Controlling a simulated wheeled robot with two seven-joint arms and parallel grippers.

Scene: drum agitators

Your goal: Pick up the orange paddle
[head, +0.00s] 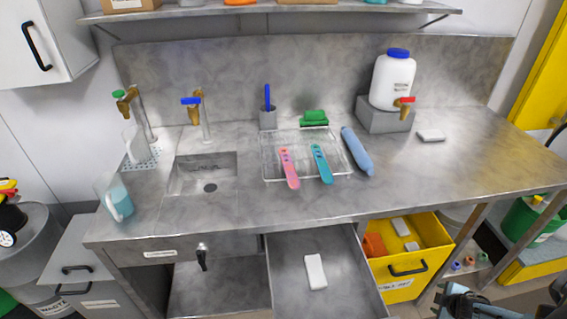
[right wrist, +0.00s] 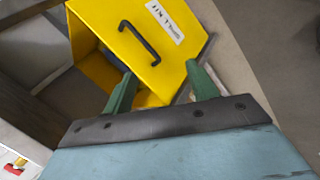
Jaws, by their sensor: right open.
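No paddle in view is plainly orange. A pink paddle (head: 289,168) with holes lies on the wire rack (head: 270,150) on the steel counter, its handle toward the front. A teal paddle (head: 321,163) lies beside it on the right. An orange object (head: 375,244) of unclear shape lies in the open yellow drawer (head: 441,238), partly hidden by its walls. My right gripper (right wrist: 160,68) is open and empty, its green fingers in front of the yellow drawer (right wrist: 115,25). My right arm shows at the head view's lower right corner. My left gripper is not in view.
A blue rounded object (head: 357,151) lies right of the rack. A steel drawer (head: 340,262) stands open below the counter, holding a white block (head: 315,272). A white jug (head: 392,80) stands on a grey block at the back. The sink (head: 205,175) is left; the counter's right side is mostly clear.

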